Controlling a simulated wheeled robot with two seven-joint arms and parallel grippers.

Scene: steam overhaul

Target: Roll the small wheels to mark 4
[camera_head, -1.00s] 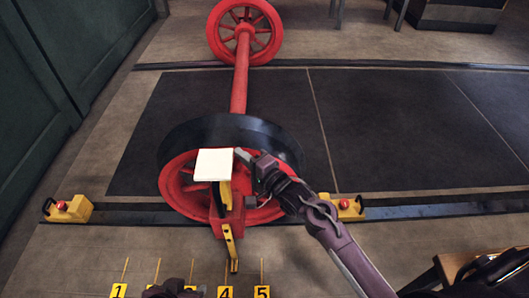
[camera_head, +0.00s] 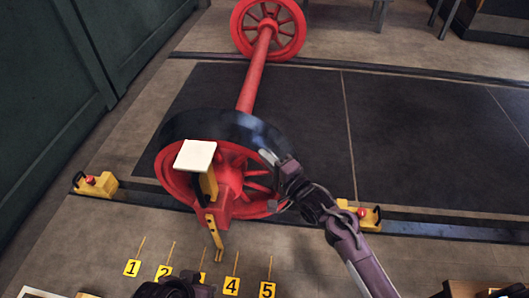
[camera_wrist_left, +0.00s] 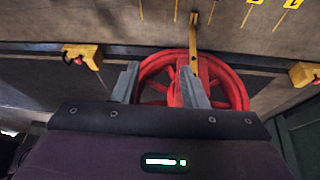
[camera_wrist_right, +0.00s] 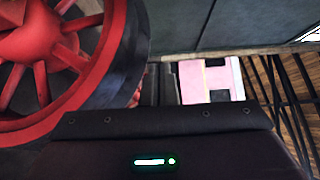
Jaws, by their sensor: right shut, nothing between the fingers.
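The red wheelset stands on the rails, its near wheel (camera_head: 240,185) showing a dark rim and its far wheel (camera_head: 268,28) at the back, joined by a red axle (camera_head: 256,75). A yellow pointer (camera_head: 214,232) hangs in front of the near wheel. Its tip appears between the lines of marks 3 and 4 (camera_head: 232,286). The left wrist view shows the pointer (camera_wrist_left: 194,32) too. My right gripper (camera_head: 268,158) is shut and empty at the right side of the near rim; contact is unclear. My left gripper (camera_wrist_left: 160,88) is open and empty; label 3 is mostly hidden behind my left arm.
Yellow blocks with red knobs stand on the near rail, left (camera_head: 96,185) and right (camera_head: 360,215) of the wheel. A cream square plate (camera_head: 195,155) stands before the wheel. Mark 1 (camera_head: 132,268) and mark 5 (camera_head: 267,290) are on the floor. Dark floor panels lie between the rails.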

